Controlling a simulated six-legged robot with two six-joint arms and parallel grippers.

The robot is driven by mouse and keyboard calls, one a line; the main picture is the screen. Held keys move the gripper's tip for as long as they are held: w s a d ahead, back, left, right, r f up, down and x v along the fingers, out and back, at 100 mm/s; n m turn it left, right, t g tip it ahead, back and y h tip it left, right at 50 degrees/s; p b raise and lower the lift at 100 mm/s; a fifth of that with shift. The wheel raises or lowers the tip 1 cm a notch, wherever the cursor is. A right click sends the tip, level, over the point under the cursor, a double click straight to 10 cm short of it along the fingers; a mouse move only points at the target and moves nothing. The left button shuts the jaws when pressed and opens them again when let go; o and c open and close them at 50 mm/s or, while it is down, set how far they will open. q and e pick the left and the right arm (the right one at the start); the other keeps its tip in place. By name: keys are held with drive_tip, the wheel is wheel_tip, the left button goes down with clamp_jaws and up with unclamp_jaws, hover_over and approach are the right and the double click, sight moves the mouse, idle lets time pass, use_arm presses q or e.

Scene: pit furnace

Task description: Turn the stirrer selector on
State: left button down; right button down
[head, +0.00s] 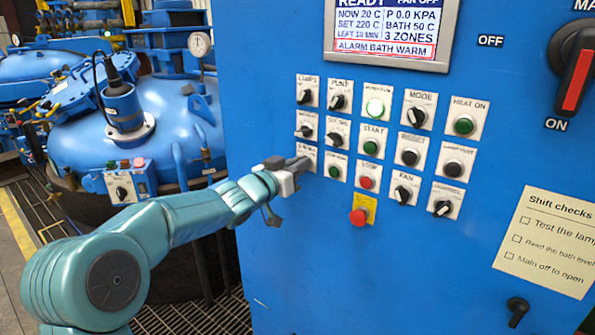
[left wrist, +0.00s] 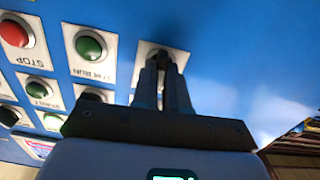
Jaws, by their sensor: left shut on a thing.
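The selector at the lower left of the button grid on the blue cabinet shows only as a pale plate (head: 308,152) in the head view. Its label is mostly covered, so I cannot read it in full. My left gripper (head: 301,165) reaches it from the left. In the left wrist view, the left gripper (left wrist: 164,68) is shut on the dark selector knob (left wrist: 160,53), in front of its white plate (left wrist: 183,56). The fingers hide most of the knob, so I cannot tell which way it points. My right gripper is out of view.
Beside the selector are a green button (head: 335,171), the red STOP button (head: 366,182) and a red mushroom button (head: 358,216). Above are more selectors and a screen (head: 388,30). A main switch (head: 576,80) is at right. Blue vessels (head: 175,115) stand behind my left arm.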

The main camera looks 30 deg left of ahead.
use_arm(q)
drive_tip(key=shift+d+m+b, duration=0.15)
drive_tip(key=shift+m+b, duration=1.1)
drive_tip(key=shift+m, duration=2.15)
drive_tip(key=c, duration=1.2)
unclamp_jaws()
drive_tip(key=shift+o, duration=0.2)
drive_tip(key=shift+s, duration=0.1)
drive_tip(key=s+a+b, duration=0.1)
drive_tip(key=s+b, duration=0.1)
drive_tip(key=s, duration=1.4)
drive_tip(key=shift+a, duration=0.15)
